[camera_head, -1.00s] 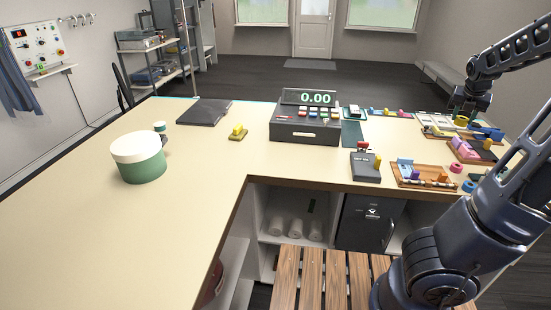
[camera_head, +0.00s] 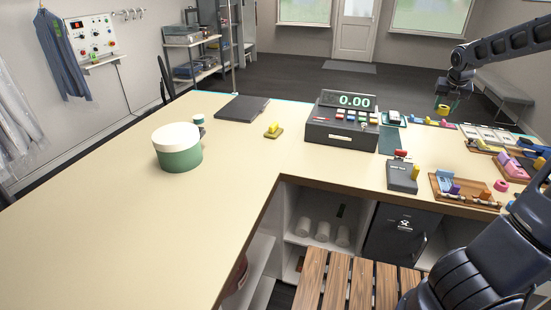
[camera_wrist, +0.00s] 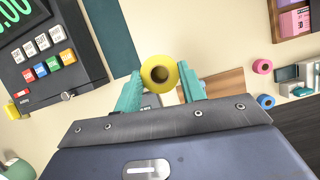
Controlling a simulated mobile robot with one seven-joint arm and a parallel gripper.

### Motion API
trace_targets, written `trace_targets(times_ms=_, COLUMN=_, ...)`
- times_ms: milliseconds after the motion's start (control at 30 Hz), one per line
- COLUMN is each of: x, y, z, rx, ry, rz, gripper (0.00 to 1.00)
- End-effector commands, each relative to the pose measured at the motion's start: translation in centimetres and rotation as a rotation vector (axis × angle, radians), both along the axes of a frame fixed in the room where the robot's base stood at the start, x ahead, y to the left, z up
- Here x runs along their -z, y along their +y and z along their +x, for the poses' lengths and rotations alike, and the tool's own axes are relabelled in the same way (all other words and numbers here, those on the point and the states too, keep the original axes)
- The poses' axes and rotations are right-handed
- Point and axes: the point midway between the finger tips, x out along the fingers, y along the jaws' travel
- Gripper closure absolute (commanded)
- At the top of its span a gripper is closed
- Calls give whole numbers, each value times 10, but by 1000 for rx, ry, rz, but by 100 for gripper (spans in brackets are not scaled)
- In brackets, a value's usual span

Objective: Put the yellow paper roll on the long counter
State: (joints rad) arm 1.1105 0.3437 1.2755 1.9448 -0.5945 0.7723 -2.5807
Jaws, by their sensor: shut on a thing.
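The yellow paper roll (camera_wrist: 160,75) is held between the teal fingers of my gripper (camera_wrist: 162,92) in the wrist view, with its open core facing the camera. In the head view the roll (camera_head: 442,110) hangs under my gripper (camera_head: 452,98), above the far right part of the counter. The long counter (camera_head: 100,220) is a cream L-shaped top. Its left wing is broad and mostly bare.
A cash register (camera_head: 342,124) stands mid-counter with a card terminal (camera_head: 402,174) nearby. A green round box (camera_head: 178,150), a dark flat slab (camera_head: 242,108) and a yellow item (camera_head: 273,130) stand left of it. Trays of small items crowd the right.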

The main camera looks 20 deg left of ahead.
Motion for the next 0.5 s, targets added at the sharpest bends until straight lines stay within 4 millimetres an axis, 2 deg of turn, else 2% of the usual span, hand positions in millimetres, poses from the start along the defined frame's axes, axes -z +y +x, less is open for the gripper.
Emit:
trace_targets(times_ms=33, x=0, y=15, z=4, rx=-23, ry=0, rz=1, gripper=82)
trace_targets(times_ms=500, x=-3, y=136, z=22, rx=-204, ry=1, rz=1, gripper=82)
